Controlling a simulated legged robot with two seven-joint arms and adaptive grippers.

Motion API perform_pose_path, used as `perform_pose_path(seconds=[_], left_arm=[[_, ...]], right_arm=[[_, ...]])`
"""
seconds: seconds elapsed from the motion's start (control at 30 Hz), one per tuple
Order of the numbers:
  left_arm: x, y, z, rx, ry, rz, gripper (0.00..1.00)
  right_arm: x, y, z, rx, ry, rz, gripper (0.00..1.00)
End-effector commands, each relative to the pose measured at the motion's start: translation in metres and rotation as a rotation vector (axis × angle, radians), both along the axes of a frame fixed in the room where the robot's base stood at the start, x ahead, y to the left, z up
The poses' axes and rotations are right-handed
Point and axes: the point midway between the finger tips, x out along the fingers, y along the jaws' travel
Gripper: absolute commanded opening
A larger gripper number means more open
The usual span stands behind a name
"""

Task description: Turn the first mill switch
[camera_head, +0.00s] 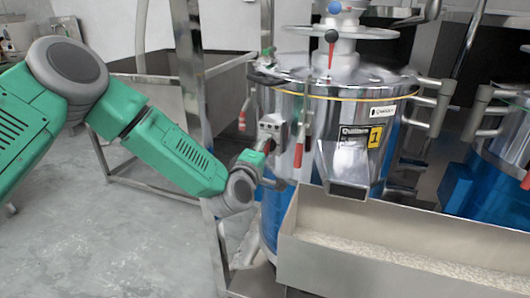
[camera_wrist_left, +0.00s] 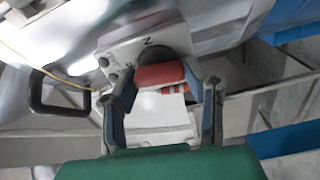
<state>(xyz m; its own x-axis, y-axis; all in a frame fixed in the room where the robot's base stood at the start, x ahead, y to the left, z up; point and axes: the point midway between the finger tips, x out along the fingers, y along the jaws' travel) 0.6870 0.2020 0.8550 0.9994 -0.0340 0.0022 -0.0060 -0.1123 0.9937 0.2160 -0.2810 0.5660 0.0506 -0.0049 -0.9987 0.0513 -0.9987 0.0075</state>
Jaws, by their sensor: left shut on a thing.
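The first mill (camera_head: 330,112) is a shiny steel drum with a yellow "1" label (camera_head: 375,136) and a blue lower body. Its switch plate (camera_head: 271,127) is a small grey box on the drum's left side. My left gripper (camera_head: 264,147) is at this plate, and its fingers hide part of it. In the left wrist view, my left gripper (camera_wrist_left: 163,88) has its two fingers on either side of a red switch knob (camera_wrist_left: 160,75), shut on it. The pale plate (camera_wrist_left: 148,48) with dark marks lies behind the knob. My right gripper is not in view.
A metal trough (camera_head: 385,262) with pale grain stands in front of the mill. A steel post (camera_head: 190,85) rises close to my left arm. A second mill (camera_head: 508,140) stands at the right. Red-handled levers (camera_head: 299,150) hang beside the switch. The floor at left is clear.

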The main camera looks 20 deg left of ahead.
Motion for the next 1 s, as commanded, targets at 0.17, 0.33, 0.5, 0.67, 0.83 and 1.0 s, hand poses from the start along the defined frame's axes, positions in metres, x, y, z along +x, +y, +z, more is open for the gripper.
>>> perform_pose_path(seconds=[0.17, 0.33, 0.5, 0.67, 0.83, 1.0], left_arm=[[-0.0013, 0.0005, -0.0055, -0.076, 0.012, 0.000, 0.11], [-0.0014, 0.0002, -0.0058, -0.114, 0.014, -0.001, 0.11], [-0.0015, -0.0001, -0.0061, -0.128, 0.016, -0.002, 0.11], [-0.0017, -0.0001, -0.0063, -0.129, 0.017, -0.002, 0.11], [-0.0018, -0.0001, -0.0068, -0.128, 0.018, -0.002, 0.11], [-0.0015, -0.0001, -0.0050, -0.128, 0.014, -0.001, 0.60]], right_arm=[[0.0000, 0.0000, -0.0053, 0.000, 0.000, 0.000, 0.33], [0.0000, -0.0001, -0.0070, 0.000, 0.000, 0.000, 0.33], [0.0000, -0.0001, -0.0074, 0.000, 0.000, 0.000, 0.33], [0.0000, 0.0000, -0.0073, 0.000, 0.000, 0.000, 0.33], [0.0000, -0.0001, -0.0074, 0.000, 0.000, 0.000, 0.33], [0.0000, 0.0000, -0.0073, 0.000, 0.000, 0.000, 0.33]])
